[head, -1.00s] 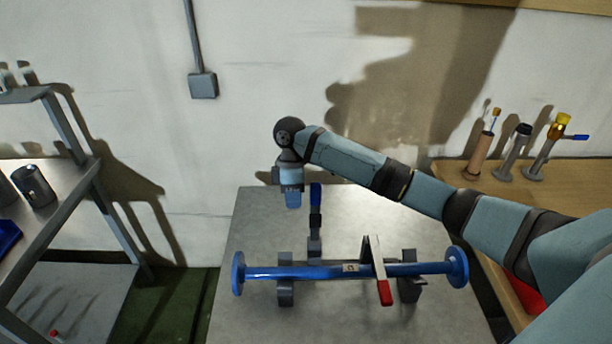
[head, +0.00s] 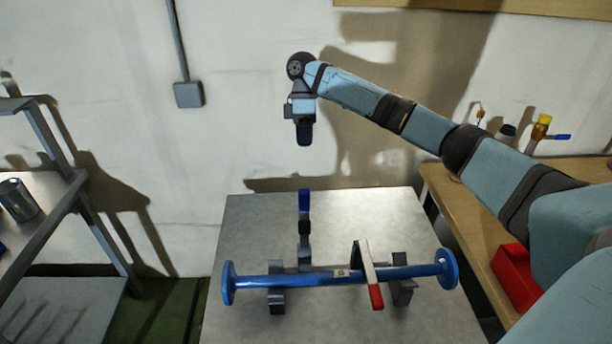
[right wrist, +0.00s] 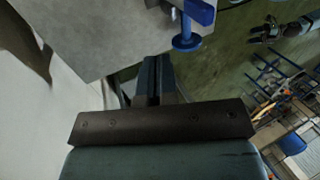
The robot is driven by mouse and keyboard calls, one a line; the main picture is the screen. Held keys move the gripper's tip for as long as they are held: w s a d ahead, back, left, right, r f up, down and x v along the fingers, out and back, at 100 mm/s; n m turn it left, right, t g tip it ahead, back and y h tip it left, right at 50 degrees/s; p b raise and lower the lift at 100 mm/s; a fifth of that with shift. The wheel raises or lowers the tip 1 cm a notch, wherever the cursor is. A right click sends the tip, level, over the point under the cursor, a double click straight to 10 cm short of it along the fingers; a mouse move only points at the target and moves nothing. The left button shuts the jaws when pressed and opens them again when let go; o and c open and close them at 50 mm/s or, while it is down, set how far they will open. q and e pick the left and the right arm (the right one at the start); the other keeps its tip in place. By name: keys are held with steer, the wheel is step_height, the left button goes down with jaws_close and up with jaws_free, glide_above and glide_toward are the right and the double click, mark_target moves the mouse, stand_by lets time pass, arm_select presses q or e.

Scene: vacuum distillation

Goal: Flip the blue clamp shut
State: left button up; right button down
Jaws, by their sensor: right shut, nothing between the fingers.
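The blue clamp (head: 305,203) stands on the grey table behind the blue pipe (head: 310,279); its blue handle points upright and its grey foot reaches down to the pipe. A second clamp with a red handle (head: 375,296) lies across the pipe to the right, its red end toward me. My right gripper (head: 303,143) is shut and empty in the air above the blue clamp's handle, apart from it. The right wrist view shows its dark fingers (right wrist: 155,80), with a blue round end (right wrist: 187,43) beyond them. My left gripper is not in view.
The grey table (head: 420,225) is bare around the pipe. The pipe rests on grey supports (head: 276,300). A metal shelf (head: 50,290) stands at the left. A wooden bench (head: 450,200) with a red bin (head: 515,275) and tools is at the right.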

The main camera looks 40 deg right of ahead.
steer(key=s+a+f+p, duration=0.3)
steer(key=s+f, duration=0.3)
steer(key=f, duration=0.3)
steer(key=shift+s+a, duration=0.25)
steer(key=shift+a, duration=0.2)
steer(key=shift+f, duration=0.1)
